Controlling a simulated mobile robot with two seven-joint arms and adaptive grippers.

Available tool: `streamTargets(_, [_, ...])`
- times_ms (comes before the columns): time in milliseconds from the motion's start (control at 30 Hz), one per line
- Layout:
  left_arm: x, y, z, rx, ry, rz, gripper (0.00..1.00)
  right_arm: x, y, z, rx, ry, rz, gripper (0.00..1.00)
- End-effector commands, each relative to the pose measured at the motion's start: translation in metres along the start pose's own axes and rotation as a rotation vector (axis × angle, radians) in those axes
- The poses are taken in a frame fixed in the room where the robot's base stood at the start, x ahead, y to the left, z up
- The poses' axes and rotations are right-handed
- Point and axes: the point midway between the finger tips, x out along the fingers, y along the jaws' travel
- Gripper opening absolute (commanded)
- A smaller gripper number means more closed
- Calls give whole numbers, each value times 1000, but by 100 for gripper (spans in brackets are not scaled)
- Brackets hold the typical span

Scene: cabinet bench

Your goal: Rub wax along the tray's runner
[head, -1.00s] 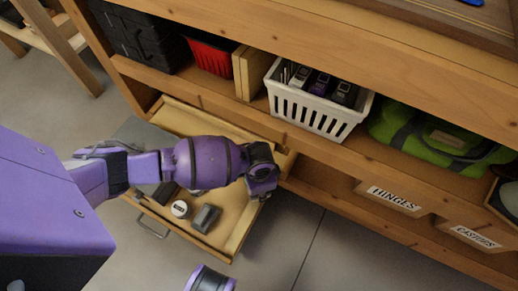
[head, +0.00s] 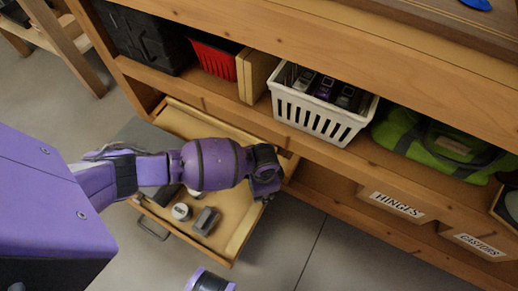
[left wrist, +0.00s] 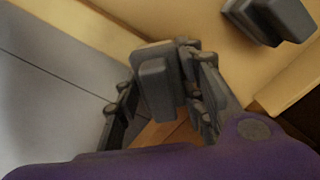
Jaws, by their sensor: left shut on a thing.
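The wooden tray (head: 236,240) is pulled out of the bench below the shelf. My left gripper (head: 266,187) is over the tray's right side edge, pointing down. In the left wrist view my left gripper (left wrist: 160,108) is shut on a grey block (left wrist: 157,88), beside the tray's pale wooden side (left wrist: 105,28). I cannot tell whether the block touches the wood. I cannot tell which piece is the wax, and the runner is not clearly visible.
In the tray lie another grey block (head: 206,221), a white-topped round tin (head: 181,211) and a dark piece partly behind my arm. The shelf above holds a white basket (head: 318,118), a red bin (head: 217,60) and a green bag (head: 440,140). Open floor (head: 330,250) lies right of the tray.

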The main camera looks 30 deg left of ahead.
Motion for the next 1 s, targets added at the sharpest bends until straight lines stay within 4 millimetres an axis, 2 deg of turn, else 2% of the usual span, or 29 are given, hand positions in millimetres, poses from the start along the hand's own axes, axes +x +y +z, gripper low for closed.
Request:
streamTargets(100, [-2,-9,-10,-1,3,-3,16,0,0,0,0,0,0,56])
streamTargets(367, [-3,-17,-18,1,4,-3,16,1,0,1,0,-1,0,56])
streamTargets(700, [-2,-36,-37,0,5,-3,16,5,0,4,0,-5,0,56])
streamTargets(1000, [-3,-37,-39,0,6,-4,16,-2,0,-1,0,1,1,56])
